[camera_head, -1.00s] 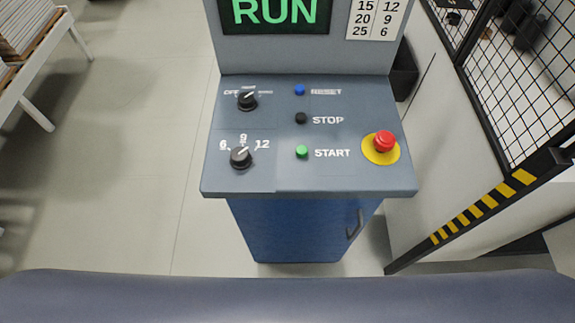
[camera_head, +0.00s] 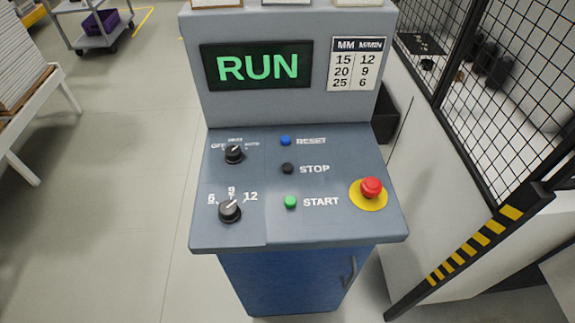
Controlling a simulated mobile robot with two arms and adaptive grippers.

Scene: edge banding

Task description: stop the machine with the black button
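The black button (camera_head: 287,168) sits on the sloped grey control panel (camera_head: 330,225), left of the word STOP. The blue RESET button (camera_head: 285,141) is above it and the green START button (camera_head: 290,202) below it. The screen (camera_head: 257,65) on the upright part reads RUN in green. Neither of my grippers shows in the head view, and nothing touches the panel.
A red mushroom button (camera_head: 371,187) on a yellow disc is at the panel's right. Two black knobs, the upper (camera_head: 234,154) and the lower (camera_head: 230,211), are at its left. A mesh fence (camera_head: 500,90) with a striped bar (camera_head: 475,245) stands at the right.

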